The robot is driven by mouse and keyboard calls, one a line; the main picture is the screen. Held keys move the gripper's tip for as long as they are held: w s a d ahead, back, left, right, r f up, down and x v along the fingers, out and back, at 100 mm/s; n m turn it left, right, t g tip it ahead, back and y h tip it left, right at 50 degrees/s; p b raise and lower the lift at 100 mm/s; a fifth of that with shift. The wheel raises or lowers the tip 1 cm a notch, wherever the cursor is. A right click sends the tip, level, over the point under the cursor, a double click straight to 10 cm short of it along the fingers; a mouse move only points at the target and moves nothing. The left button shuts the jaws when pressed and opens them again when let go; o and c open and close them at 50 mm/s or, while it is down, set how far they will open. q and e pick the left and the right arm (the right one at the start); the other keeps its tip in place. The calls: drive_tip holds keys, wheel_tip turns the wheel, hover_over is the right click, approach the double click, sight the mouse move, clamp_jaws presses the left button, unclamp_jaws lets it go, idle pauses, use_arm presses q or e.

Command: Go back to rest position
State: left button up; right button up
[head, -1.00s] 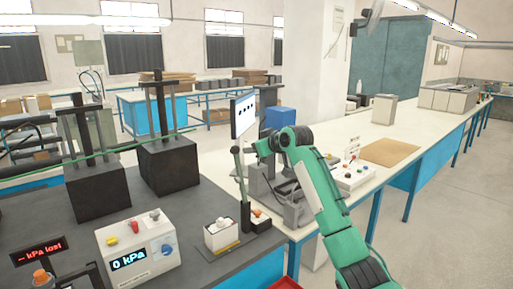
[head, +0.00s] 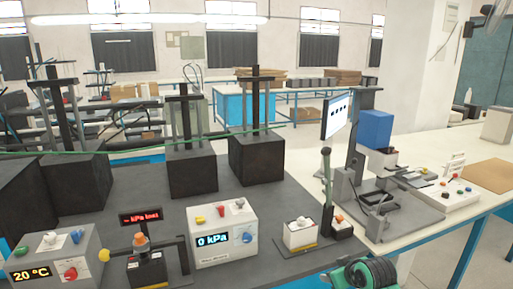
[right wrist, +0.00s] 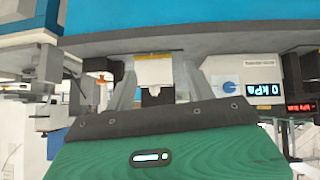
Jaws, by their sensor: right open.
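My right gripper (right wrist: 155,85) is open, with its grey fingers apart in the right wrist view, which looks upside down. A white box-shaped unit on a yellow-edged base (right wrist: 153,70) shows between the fingers, seemingly beyond them and not gripped. In the head view this unit (head: 299,234) stands upright near the front edge of the dark bench. Only a green and black part of my right arm shows at the bottom of the head view; the right gripper is hidden there. My left gripper is in neither view.
The dark bench (head: 245,196) carries a 0 kPa box (head: 222,236), a 20 °C box (head: 55,256), a small red display (head: 141,217) and black blocks with posts. To the right, a press-like fixture (head: 378,200) and a button panel (head: 447,193) stand on a white bench.

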drive_tip(key=s+f+g, duration=0.1)
drive_tip(key=s+f, duration=0.2)
drive_tip(key=s, duration=0.3)
drive_tip(key=s+a+f+m+g, duration=0.1)
drive_tip(key=s+f, duration=0.3)
drive_tip(key=s, duration=0.2)
drive_tip(key=s+f, duration=0.3)
drive_tip(key=s, duration=0.4)
drive_tip(key=s+m+g+h, duration=0.2)
drive_tip(key=s+g, duration=0.1)
drive_tip(key=s, duration=1.8)
wheel_tip(320, 180, down, 33)
drive_tip(key=s+g, duration=0.1)
drive_tip(key=s+d+f, duration=0.2)
drive_tip(key=s+f, duration=0.7)
drive_tip(key=s+d+f+g, duration=0.1)
drive_tip(key=s+d+f, duration=0.1)
drive_tip(key=s+f, duration=0.7)
drive_tip(key=shift+s+f+n+g, duration=0.3)
